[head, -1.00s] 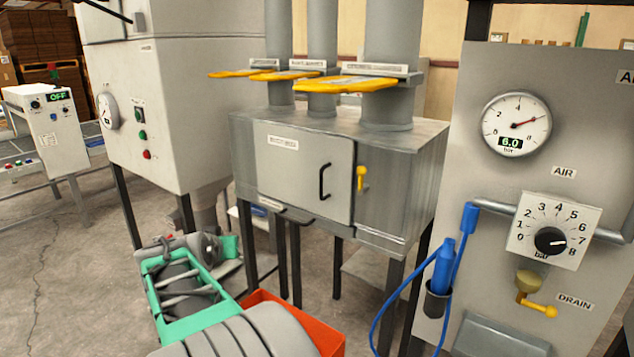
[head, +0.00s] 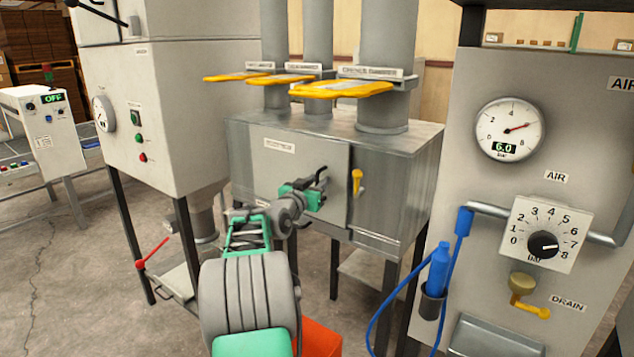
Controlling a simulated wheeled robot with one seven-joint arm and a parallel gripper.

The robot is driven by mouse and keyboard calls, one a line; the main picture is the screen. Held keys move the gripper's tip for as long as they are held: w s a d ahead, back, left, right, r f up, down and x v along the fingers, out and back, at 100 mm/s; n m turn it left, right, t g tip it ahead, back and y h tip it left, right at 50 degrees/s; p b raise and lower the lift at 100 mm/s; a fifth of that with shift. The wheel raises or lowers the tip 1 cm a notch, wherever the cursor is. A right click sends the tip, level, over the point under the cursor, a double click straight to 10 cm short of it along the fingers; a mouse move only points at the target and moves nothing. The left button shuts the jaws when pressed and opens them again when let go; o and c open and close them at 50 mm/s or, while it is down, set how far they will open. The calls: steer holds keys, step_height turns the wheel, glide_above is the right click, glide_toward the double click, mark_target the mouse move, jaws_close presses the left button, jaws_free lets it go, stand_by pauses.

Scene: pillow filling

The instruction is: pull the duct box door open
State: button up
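The duct box (head: 395,190) is a grey metal box on dark legs in the middle of the head view. Its flat grey door (head: 265,165) carries a small label and looks shut against the front. The dark vertical door handle (head: 322,176) is partly hidden by my gripper. A yellow latch (head: 357,182) stands upright just right of the door's edge. My gripper (head: 319,187), with a green body and dark fingers, is at the handle. The fingers are small and overlap the handle, so I cannot tell whether they are closed on it.
Yellow damper levers (head: 340,89) jut out from the ducts above the box. A grey air panel (head: 570,120) with gauge, dial and blue hose stands close on the right. An orange-red bin (head: 320,338) is below my arm. A grey cabinet (head: 150,120) stands left.

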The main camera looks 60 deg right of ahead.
jaws_close()
stand_by(1.4)
